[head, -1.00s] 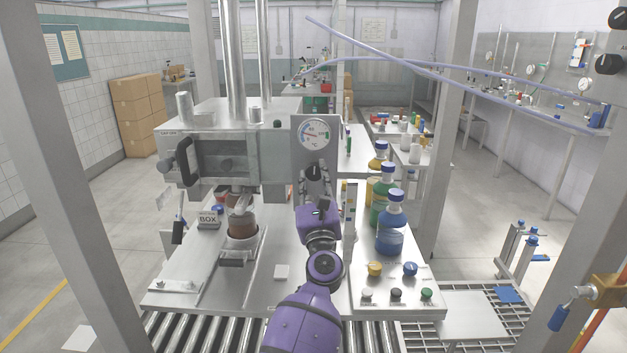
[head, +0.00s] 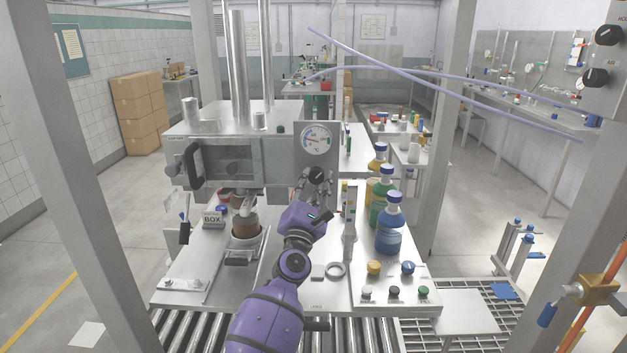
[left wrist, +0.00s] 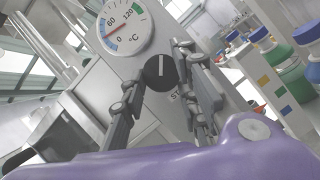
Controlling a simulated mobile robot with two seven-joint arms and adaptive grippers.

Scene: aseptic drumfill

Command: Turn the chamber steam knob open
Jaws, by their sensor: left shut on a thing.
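The chamber steam knob is a round black knob (head: 317,174) with a white pointer line, on the grey panel under the temperature gauge (head: 317,140). It shows large in the left wrist view (left wrist: 160,72), with its line roughly upright in that tilted picture. My left gripper (head: 314,181) is at the panel, its grey fingers on either side of the knob and shut on it. Its purple body comes up from below, tilted. The label beside the knob is mostly hidden by a finger. My right gripper is not in view.
The steel chamber (head: 228,160) stands left of the panel. Blue (head: 390,232) and green bottles stand on the right of the table, close to my arm.

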